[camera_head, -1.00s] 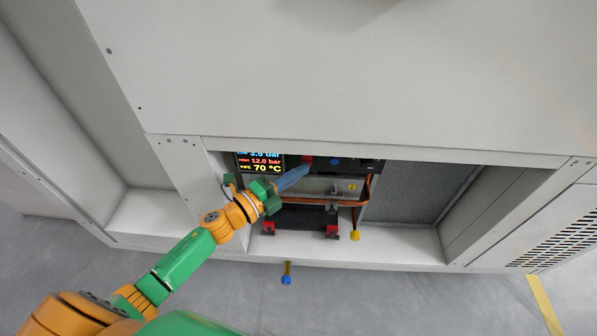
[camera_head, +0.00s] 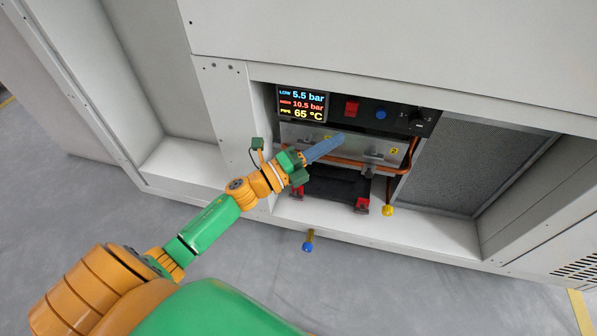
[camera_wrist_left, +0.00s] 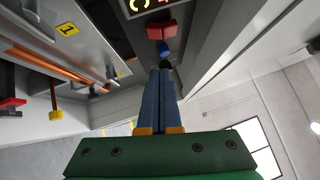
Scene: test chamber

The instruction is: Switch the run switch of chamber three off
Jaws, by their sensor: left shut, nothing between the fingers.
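A red rocker switch (camera_head: 351,107) sits on the black control panel (camera_head: 331,122), between the display (camera_head: 302,104) and a blue button (camera_head: 381,114). Which way the rocker is tipped I cannot tell. The display reads low 5.5 bar, high 10.5 bar, pipe 65 °C. My left gripper (camera_head: 339,138) is shut and empty. In the head view its blue fingertips appear just below the switch, apart from it. The left wrist view shows the shut fingers (camera_wrist_left: 160,74) pointing toward the panel, with the red switch (camera_wrist_left: 162,30) and blue button (camera_wrist_left: 163,50) beyond. No chamber number is readable. My right gripper is not in view.
A black knob (camera_head: 418,118) is at the panel's right end. Below lie a metal plate with numbered yellow labels, a copper pipe (camera_head: 352,165), red clips (camera_head: 361,206) and a yellow-ended valve (camera_head: 388,210). A blue-ended valve (camera_head: 308,246) sticks out in front. White cabinet walls frame the recess.

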